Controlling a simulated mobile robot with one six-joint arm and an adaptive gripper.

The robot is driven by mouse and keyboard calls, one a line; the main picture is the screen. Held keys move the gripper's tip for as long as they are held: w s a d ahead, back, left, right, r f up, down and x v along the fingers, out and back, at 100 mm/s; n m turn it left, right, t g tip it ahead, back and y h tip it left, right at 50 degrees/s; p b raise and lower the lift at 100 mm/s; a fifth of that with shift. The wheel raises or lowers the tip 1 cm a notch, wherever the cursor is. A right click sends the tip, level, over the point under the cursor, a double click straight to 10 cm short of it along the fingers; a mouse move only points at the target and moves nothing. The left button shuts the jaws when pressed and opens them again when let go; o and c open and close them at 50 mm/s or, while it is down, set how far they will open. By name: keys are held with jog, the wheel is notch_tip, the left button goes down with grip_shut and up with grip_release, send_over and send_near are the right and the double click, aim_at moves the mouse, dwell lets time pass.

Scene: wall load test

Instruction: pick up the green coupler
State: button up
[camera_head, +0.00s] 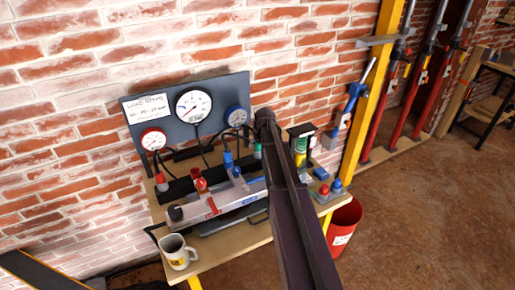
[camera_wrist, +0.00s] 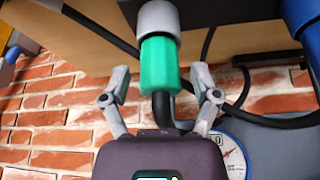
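The green coupler (camera_wrist: 158,66) has a grey-white collar on one end and a black hose on the other. In the wrist view it lies between the two fingers of my gripper (camera_wrist: 161,85), with a visible gap on each side. The gripper is open and does not appear to touch it. In the head view a small part of the green coupler (camera_head: 257,151) shows beside my dark arm, which hides much of that area. My gripper's fingers cannot be made out there.
A gauge panel (camera_head: 178,136) stands behind the bench (camera_head: 226,251). Red couplers (camera_head: 200,181), a blue coupler (camera_head: 229,161) and black hoses lie left of my arm. A mug (camera_head: 177,252) stands at the front left. A red bucket (camera_head: 343,226) is on the floor at right.

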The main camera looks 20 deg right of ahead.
grip_shut()
jog(key=shift+r, duration=0.1)
notch_tip(320, 180, up, 10)
jog(key=p, duration=1)
dwell(0.7)
